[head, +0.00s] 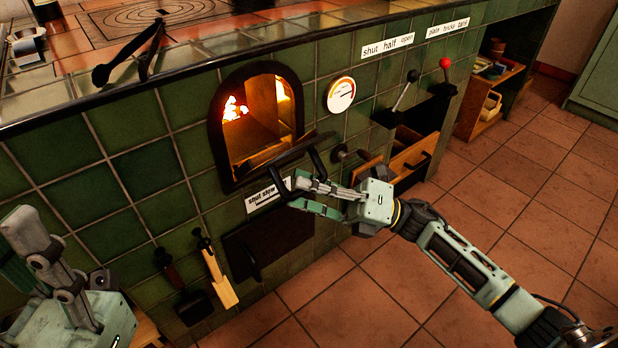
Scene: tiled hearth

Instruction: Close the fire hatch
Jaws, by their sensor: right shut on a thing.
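The fire hatch (283,154) is a dark flap at the foot of an arched opening in the green tiled hearth. It stands open, tilted outward, and the fire (236,108) shows inside. A black bar handle (316,160) sticks out from the flap. My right gripper (296,192) is at this handle, its fingers shut on it; the exact contact is partly hidden by the fingers. My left gripper (22,250) is at the lower left, away from the hatch, and its finger gap is unclear.
A round gauge (341,95) and two levers, black-knobbed (405,90) and red-knobbed (445,64), are to the right. An open wooden drawer (413,158) juts out near my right arm. Tools (216,275) hang below left. Tongs (130,55) lie on top.

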